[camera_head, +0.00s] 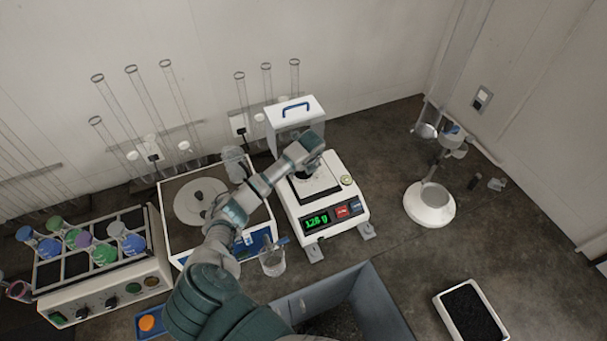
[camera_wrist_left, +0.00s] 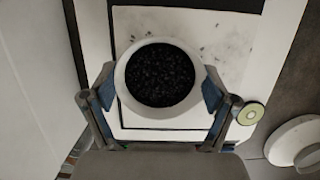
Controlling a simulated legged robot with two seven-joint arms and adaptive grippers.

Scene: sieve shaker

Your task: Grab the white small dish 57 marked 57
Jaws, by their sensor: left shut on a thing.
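The white small dish (camera_wrist_left: 120,78), filled with black granules, sits between the two blue-tipped fingers of my left gripper (camera_wrist_left: 157,92) in the left wrist view. The fingers are shut on its rim from both sides. No 57 mark is readable. In the head view my left gripper (camera_head: 308,168) is over the pan of the white balance (camera_head: 345,212), and the arm mostly hides the dish. I cannot tell whether the dish touches the pan. The balance has a lit green display. My right gripper does not show.
A white box with a blue handle (camera_head: 295,113) stands behind the balance. A second device with a round plate (camera_head: 195,200) and a glass beaker (camera_head: 272,263) are left of it. A flask shaker (camera_head: 100,285) is far left. A tray of black granules (camera_head: 439,298) lies front right.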

